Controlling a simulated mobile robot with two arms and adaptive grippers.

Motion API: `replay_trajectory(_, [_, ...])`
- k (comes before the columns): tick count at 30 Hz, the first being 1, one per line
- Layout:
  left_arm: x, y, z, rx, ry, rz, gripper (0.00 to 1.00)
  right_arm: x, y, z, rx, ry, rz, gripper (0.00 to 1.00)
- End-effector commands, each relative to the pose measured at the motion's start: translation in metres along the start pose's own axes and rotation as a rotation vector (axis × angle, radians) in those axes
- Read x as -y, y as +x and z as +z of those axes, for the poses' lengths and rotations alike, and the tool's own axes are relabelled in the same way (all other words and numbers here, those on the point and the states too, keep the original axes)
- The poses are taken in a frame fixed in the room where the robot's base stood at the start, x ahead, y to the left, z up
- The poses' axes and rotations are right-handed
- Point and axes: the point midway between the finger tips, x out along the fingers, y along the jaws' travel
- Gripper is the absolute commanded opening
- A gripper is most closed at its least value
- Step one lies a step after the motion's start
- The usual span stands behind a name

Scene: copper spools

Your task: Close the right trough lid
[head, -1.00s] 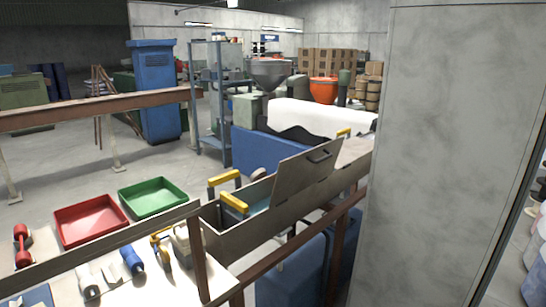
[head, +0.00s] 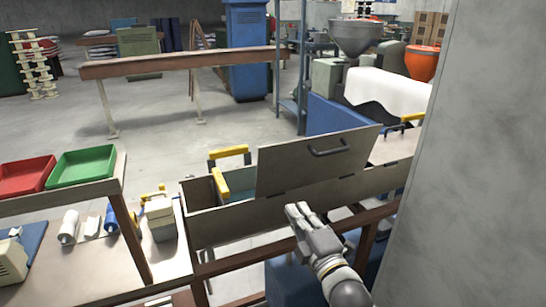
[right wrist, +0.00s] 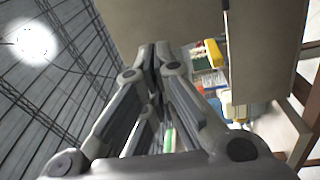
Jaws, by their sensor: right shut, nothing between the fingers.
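A long wooden trough (head: 225,228) runs across the middle of the head view. A flat lid (head: 285,172) with a dark bar handle (head: 330,150) stands raised and tilted over it. Its left end is open and shows yellow-handled things (head: 220,184) inside. My right gripper (head: 298,210) is shut and empty, in front of the trough's front wall, below the raised lid and apart from its handle. My left gripper is not in view.
A concrete pillar (head: 475,190) stands close on the right. A brown rail (head: 245,264) runs below the trough. A workbench with a green tray (head: 82,166) and a red tray (head: 25,177) is at the left.

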Motion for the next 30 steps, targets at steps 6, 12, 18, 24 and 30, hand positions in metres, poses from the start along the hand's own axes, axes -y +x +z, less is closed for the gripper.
replay_trajectory(6, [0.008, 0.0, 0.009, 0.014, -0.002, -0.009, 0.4, -0.061, -0.002, -0.021, -0.039, -0.103, 0.116, 0.0])
replay_trajectory(12, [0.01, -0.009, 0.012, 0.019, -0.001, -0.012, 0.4, -0.068, 0.021, -0.023, -0.039, -0.106, 0.12, 0.0])
replay_trajectory(18, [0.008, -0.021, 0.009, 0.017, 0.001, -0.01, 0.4, -0.072, 0.058, -0.024, -0.039, -0.103, 0.119, 0.0])
replay_trajectory(24, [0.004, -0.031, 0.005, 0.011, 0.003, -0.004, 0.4, -0.076, 0.093, -0.025, -0.038, -0.103, 0.118, 0.0])
replay_trajectory(30, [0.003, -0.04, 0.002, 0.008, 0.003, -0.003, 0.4, -0.078, 0.119, -0.027, -0.039, -0.103, 0.118, 0.0])
